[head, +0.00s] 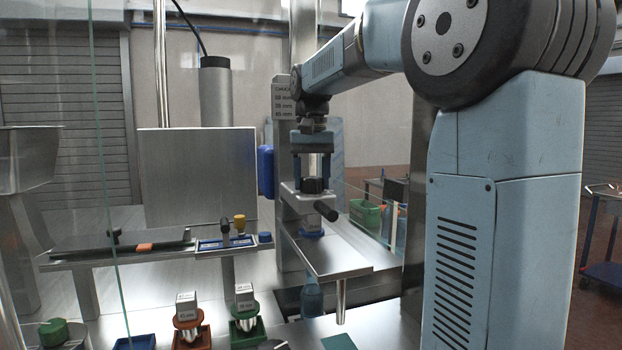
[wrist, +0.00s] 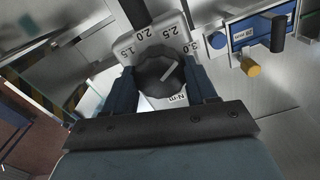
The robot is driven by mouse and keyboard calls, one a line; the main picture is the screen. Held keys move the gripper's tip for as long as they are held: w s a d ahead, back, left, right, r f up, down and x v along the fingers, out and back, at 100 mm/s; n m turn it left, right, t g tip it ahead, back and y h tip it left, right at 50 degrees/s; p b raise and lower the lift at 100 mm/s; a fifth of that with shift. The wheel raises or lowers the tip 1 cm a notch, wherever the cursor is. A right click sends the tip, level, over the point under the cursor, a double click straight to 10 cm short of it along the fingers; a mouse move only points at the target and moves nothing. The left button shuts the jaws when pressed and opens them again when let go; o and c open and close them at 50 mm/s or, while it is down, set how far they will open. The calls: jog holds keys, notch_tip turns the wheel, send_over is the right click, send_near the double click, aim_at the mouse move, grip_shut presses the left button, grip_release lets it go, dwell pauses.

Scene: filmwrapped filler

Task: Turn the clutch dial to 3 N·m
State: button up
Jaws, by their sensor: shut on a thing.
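The clutch dial (wrist: 160,74) is a dark round knob on a light grey housing (wrist: 125,47) printed with 1.5, 2.0, 2.5, 3.0 and N·m. Its pale pointer line slants up and right in the wrist view, toward the 3.0 side of the scale; I cannot tell whether it lines up exactly with the 3.0 mark. My gripper (wrist: 163,84) is shut on the dial, one blue finger on each side. In the head view, my gripper (head: 312,178) reaches straight down onto the dial (head: 313,185), atop the capping head.
A steel ledge (head: 335,258) lies under the head, and a black handle (head: 326,211) sticks out at its front. Left stand a shelf with a blue panel (head: 222,245) and a yellow knob (head: 239,222). Red (head: 190,338) and green (head: 246,335) trays hold chucks below.

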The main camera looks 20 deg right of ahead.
aim_at(312, 177)
jog(key=shift+m, duration=2)
jog(key=o, duration=1.1)
jog(key=shift+c, duration=0.2)
notch_tip(312, 177, up, 14)
jog(key=shift+f, duration=0.15)
